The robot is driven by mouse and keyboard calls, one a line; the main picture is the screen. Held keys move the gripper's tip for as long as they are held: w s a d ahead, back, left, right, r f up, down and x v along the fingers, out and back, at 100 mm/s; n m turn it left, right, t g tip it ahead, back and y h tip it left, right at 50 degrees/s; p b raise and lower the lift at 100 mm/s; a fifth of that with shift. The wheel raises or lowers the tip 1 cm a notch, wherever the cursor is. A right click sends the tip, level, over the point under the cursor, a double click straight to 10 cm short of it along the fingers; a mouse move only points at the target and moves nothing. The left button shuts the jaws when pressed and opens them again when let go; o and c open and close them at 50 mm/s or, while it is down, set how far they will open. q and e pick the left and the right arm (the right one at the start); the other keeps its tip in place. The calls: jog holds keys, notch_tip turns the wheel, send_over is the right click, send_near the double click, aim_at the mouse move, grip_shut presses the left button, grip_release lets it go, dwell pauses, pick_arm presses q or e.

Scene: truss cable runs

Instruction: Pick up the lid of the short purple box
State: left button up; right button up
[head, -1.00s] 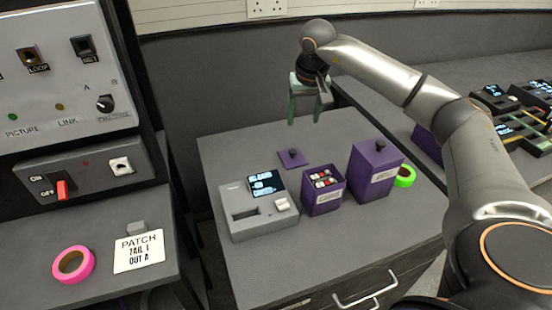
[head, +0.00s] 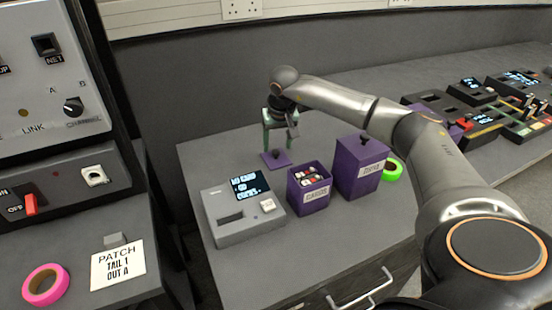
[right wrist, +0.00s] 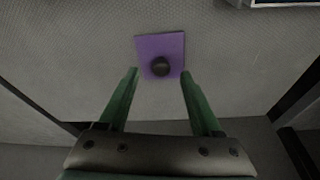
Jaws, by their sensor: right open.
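The lid (head: 276,159) is a flat purple square with a dark round knob. It lies on the grey desk behind the short purple box (head: 309,191), which stands open with small red and white items inside. In the right wrist view the lid (right wrist: 161,51) lies flat just beyond the fingertips, its knob roughly centred between them. My right gripper (head: 280,144) is open and empty, green fingers pointing down above the lid; it also shows in the right wrist view (right wrist: 158,75). The gap between fingers and knob height is hard to judge. My left gripper is not in view.
A tall purple box (head: 358,168) with its lid on stands right of the short box, beside a green tape roll (head: 393,170). A grey device with a screen (head: 240,214) stands left. A pink tape roll (head: 45,285) and note card (head: 117,268) lie further left.

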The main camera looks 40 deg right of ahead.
aim_at(276, 155)
jog(key=shift+x, duration=1.45)
jog(key=shift+c, duration=0.4)
grip_shut()
